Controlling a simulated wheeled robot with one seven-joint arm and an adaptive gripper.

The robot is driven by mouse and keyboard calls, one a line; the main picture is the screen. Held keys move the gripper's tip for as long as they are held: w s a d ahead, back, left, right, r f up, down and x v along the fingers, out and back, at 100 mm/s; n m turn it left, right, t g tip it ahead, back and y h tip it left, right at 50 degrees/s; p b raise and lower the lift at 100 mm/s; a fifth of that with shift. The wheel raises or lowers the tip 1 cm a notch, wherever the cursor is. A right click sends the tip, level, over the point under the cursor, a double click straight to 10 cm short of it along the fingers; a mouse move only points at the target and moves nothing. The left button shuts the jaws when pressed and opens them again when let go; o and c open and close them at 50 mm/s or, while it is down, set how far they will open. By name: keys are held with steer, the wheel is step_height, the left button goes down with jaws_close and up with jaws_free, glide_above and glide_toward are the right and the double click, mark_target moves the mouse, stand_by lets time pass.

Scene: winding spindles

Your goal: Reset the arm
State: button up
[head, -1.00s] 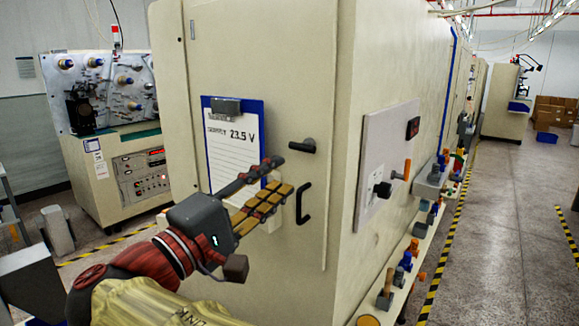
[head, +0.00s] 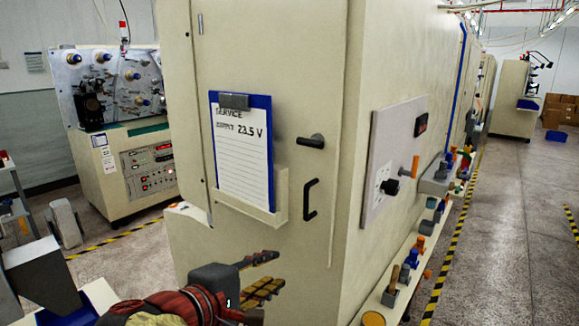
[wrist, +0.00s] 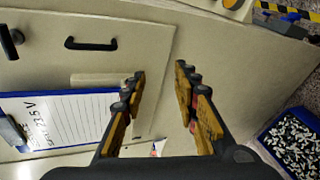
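My gripper (head: 262,273) is low in the head view, in front of the lower part of a beige cabinet. In the wrist view my gripper (wrist: 160,100) has its two fingers well apart with nothing between them. The cabinet door (head: 300,80) is closed and fills the middle of the head view. A blue clipboard (head: 242,145) with a sheet reading "SERVICE" and "23.5 V" stands in a beige holder (head: 262,212) on the door, clear of my gripper.
A black lever (head: 312,141) and a black pull handle (head: 310,199) stick out from the door. A side panel (head: 395,160) and a ledge with several small knobs are at right. A winding machine (head: 115,120) stands at left. A blue bin (wrist: 295,135) shows in the wrist view.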

steer(key=s+d+f+m+g+y, duration=0.6)
steer(key=s+d+f+m+g, duration=0.15)
steer(key=s+d+f, duration=0.7)
steer(key=s+d+r+m+t+p, duration=0.1)
steer(key=s+d+m, duration=0.1)
steer(key=d+m, duration=0.5)
steer(key=shift+d+y+p, duration=0.3)
steer(key=shift+d+p, duration=0.05)
steer(key=shift+d, duration=0.8)
steer(key=shift+c, duration=0.3)
